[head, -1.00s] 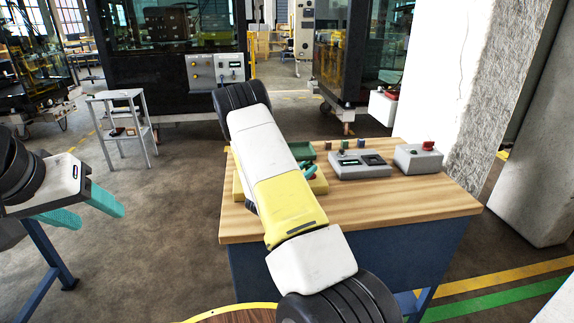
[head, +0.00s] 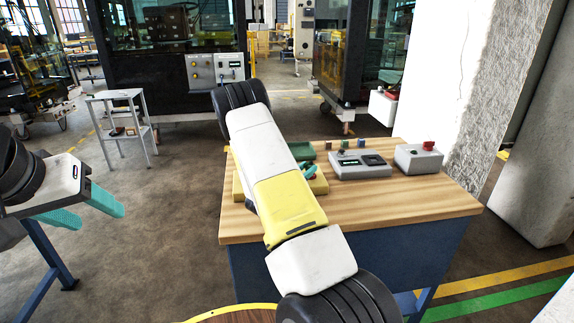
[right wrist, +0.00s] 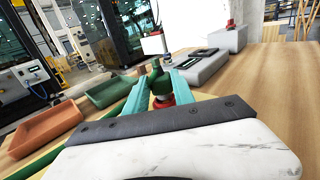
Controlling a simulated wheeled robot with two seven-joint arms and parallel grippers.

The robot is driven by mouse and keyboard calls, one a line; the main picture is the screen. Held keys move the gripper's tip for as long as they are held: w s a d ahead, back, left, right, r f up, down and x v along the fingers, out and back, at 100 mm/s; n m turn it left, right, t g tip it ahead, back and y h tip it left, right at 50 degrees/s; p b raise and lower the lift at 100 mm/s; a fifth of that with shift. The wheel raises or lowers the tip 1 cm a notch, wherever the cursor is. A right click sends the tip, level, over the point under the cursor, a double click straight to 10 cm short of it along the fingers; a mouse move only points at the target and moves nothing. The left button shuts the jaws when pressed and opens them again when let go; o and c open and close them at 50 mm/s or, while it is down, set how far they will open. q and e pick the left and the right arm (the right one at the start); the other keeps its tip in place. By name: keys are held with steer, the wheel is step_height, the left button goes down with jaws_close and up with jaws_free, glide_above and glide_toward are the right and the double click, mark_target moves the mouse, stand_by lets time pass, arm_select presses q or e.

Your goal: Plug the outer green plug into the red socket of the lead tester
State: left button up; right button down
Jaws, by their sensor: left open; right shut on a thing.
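My right gripper (right wrist: 160,92) is shut on a green plug (right wrist: 157,76), its teal fingers on either side. A red piece (right wrist: 163,101) shows between the fingers just below the plug; I cannot tell what it belongs to. A green cable (right wrist: 38,163) runs off to the lower left. In the head view this gripper (head: 309,172) is small and partly behind my right arm. My left gripper (head: 92,208) is open and empty, away from the bench.
The wooden bench top (head: 430,197) is clear at the front right. A grey box with a red button (head: 418,158) stands right of the tester. An orange-brown tray (right wrist: 45,128) and a green tray (right wrist: 108,91) lie left of the gripper. A white pillar (head: 432,70) rises behind.

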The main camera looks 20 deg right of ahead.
steer(key=shift+r, duration=1.45)
